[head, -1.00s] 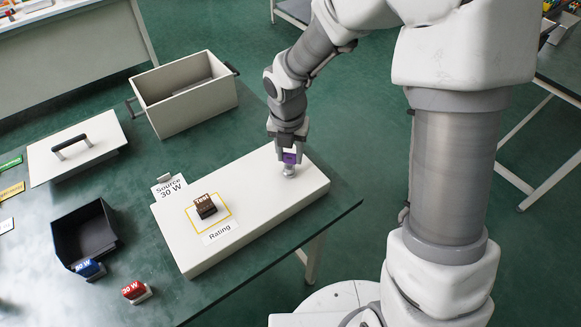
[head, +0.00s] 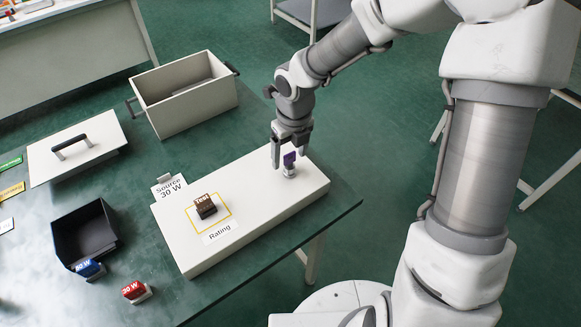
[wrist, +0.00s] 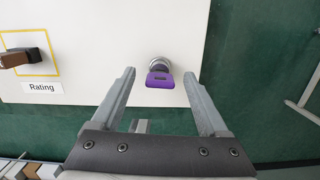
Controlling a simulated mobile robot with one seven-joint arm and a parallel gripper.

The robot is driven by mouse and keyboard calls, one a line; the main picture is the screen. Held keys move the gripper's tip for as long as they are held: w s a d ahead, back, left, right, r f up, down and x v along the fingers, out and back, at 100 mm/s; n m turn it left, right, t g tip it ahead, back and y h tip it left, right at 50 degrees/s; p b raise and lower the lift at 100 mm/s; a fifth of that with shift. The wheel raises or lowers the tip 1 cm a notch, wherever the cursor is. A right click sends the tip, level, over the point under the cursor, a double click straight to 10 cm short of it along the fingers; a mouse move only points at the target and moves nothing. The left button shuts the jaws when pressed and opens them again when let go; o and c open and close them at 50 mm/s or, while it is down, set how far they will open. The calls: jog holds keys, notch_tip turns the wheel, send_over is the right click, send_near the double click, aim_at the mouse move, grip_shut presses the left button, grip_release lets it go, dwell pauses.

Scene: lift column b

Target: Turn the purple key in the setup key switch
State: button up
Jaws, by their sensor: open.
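The purple key (head: 290,158) stands in the round metal key switch (head: 290,171) near the right end of the white panel box (head: 262,222). In the wrist view the purple key (wrist: 160,79) shows between and beyond the two fingertips, with the silver switch (wrist: 159,63) behind it. My gripper (head: 289,156) is open, with its fingers apart on either side of the key's line; it also shows open in the wrist view (wrist: 162,80). I see no finger touching the key, and nothing is held.
A brown Test block (head: 205,207) sits in the yellow square by the Rating label (head: 220,232). A "Source 30 W" sign (head: 170,188) stands behind the panel. A black tray (head: 83,236), blue block (head: 90,269), red block (head: 135,291), open bin (head: 186,110) and handled lid (head: 76,152) are left or behind.

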aim_at(290, 153)
jog(key=shift+r, duration=0.15)
jog(key=r+p, duration=0.4)
jog(key=p, duration=0.1)
jog(key=r+p, duration=0.1)
jog(key=p, duration=0.2)
jog(key=shift+s+d+r, duration=0.2)
jog(key=shift+s+r, duration=0.15)
jog(key=shift+r, duration=0.05)
jog(key=shift+f, duration=0.1)
